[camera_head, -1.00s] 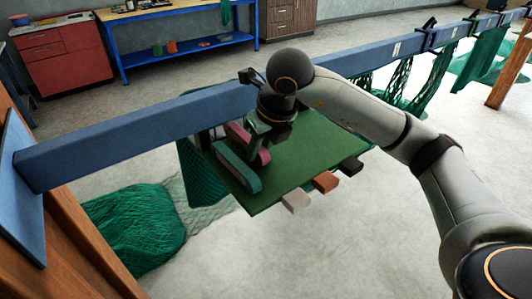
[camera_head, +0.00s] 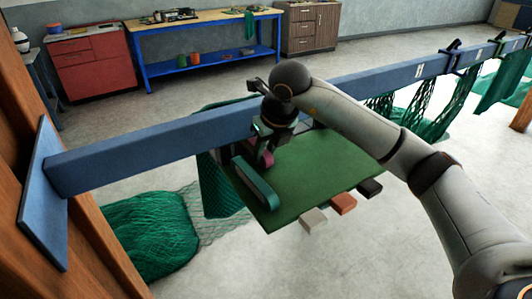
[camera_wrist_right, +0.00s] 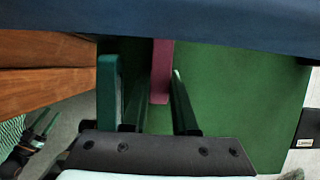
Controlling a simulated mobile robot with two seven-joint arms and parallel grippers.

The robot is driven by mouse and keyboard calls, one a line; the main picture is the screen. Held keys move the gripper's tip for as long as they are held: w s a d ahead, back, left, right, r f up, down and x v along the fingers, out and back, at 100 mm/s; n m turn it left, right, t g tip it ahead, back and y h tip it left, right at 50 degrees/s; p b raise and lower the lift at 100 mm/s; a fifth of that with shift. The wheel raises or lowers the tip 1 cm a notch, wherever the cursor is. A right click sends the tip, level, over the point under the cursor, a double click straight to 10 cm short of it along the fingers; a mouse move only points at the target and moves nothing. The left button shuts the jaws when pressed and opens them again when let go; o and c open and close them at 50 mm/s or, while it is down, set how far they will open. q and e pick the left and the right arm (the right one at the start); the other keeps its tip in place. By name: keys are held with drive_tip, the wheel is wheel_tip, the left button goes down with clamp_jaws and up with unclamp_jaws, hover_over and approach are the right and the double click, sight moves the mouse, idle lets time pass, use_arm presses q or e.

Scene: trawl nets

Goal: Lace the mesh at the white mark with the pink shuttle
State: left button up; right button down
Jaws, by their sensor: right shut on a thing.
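The pink shuttle (camera_head: 267,158) shows only in part in the head view, under my right gripper (camera_head: 270,145). In the right wrist view the pink shuttle (camera_wrist_right: 161,70) stands between the two fingers of my right gripper (camera_wrist_right: 158,110), which is shut on it. The teal shuttle (camera_head: 255,184) lies beside it on the green board (camera_head: 315,170). The teal shuttle also shows at the left in the right wrist view (camera_wrist_right: 108,90). I cannot make out a white mark on the mesh near the gripper. My left gripper is not in view.
A blue beam (camera_head: 150,148) crosses close behind my right gripper. Green netting (camera_head: 150,230) is heaped on the floor at left. White (camera_head: 313,219), red (camera_head: 343,203) and black (camera_head: 370,188) blocks stick out at the board's front edge. More nets (camera_head: 455,95) hang at right.

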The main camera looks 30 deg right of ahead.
drive_tip(key=c, duration=0.6)
unclamp_jaws()
drive_tip(key=b+v, duration=0.1)
drive_tip(key=v, duration=1.1)
drive_tip(key=shift+r, duration=0.35)
